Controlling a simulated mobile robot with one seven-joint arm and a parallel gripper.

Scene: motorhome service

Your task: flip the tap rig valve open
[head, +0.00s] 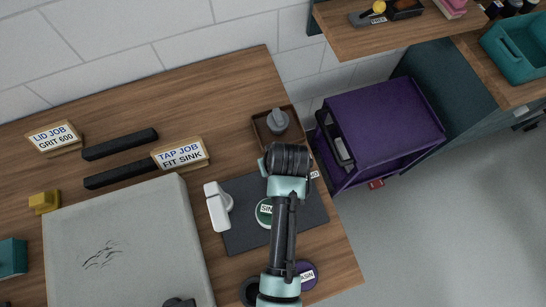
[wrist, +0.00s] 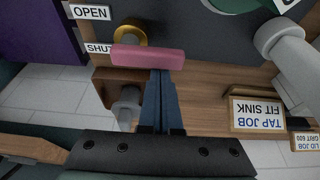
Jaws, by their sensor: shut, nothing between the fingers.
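The tap rig valve shows in the wrist view as a pink lever (wrist: 148,57) over a brass ring (wrist: 130,35) on a dark board (wrist: 190,30). The lever lies crosswise, its left end beside the SHUT label (wrist: 98,48). The OPEN label (wrist: 90,12) is farther up. My gripper (wrist: 161,72) is shut and empty, its fingertips right at the lever's near edge; I cannot tell whether they touch. In the head view my arm hides the lever and fingers. The dark board (head: 240,235) shows there on the bench.
A white tap (head: 217,207) stands at the board's left. A brown tray (head: 262,132) holding a grey knobbed piece (head: 277,120) is behind my wrist. A TAP JOB sign (head: 180,154) is to the left. A purple crate (head: 385,125) stands beyond the bench's right edge.

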